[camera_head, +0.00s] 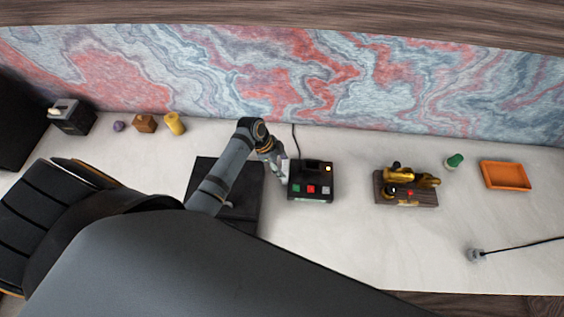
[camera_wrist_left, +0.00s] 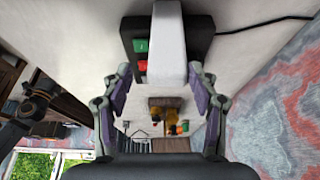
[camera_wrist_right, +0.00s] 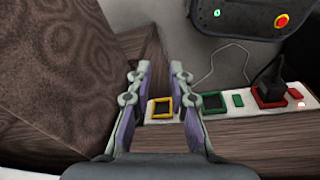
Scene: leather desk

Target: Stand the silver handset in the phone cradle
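My left gripper (camera_head: 281,166) is just left of the cradle. Its fingers (camera_wrist_left: 161,72) are open on either side of the handset, with a visible gap on one side. My right gripper (camera_wrist_right: 160,75) is open and empty, away from the cradle.
A gold telephone (camera_head: 410,178) on a wooden base stands right of the cradle. Beyond are a green-topped item (camera_head: 454,160) and an orange tray (camera_head: 505,175). A power strip (camera_wrist_right: 225,103) lies before my right gripper. Desk between cradle and gold phone is clear.

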